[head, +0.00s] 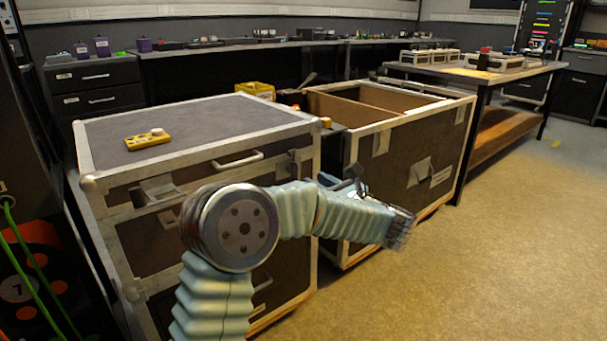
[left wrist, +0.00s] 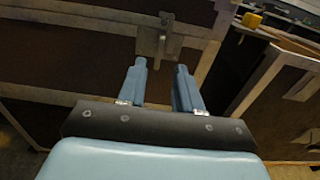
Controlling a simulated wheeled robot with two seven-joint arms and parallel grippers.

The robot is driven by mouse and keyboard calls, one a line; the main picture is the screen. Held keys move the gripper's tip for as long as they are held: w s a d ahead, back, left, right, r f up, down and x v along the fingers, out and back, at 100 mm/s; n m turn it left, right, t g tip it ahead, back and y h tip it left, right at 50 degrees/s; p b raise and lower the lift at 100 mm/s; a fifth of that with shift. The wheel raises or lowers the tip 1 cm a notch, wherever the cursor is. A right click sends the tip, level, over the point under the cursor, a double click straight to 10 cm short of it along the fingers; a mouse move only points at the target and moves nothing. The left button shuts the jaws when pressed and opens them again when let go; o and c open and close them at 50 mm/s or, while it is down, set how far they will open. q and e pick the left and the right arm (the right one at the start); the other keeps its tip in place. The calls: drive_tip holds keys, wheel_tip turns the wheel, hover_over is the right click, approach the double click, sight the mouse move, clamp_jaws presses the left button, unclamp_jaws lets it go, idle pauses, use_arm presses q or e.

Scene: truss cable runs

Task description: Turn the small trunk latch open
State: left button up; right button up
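A closed dark trunk (head: 185,130) with pale metal edging stands at the left in the head view. A metal latch (head: 288,166) sits on its front near the right corner. In the left wrist view the latch (left wrist: 154,42) is ahead of the fingertips, with a narrow upright tab. My left gripper (head: 330,182) is in front of the trunk's right corner, partly hidden by its own wrist. In the left wrist view its two blue fingers (left wrist: 161,65) are apart, with nothing between them. Any contact with the latch is unclear. My right gripper is not in view.
A larger open-topped trunk (head: 400,150) stands close at the right. A yellow perforated block (head: 147,140) lies on the closed trunk's lid. A second latch (head: 155,190) is at the front left. A workbench (head: 470,72) stands behind; the floor at right (head: 500,250) is clear.

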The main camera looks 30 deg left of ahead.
sight(299, 172)
use_arm(q)
drive_tip(key=x, duration=0.7)
drive_tip(key=shift+c, duration=0.3)
clamp_jaws()
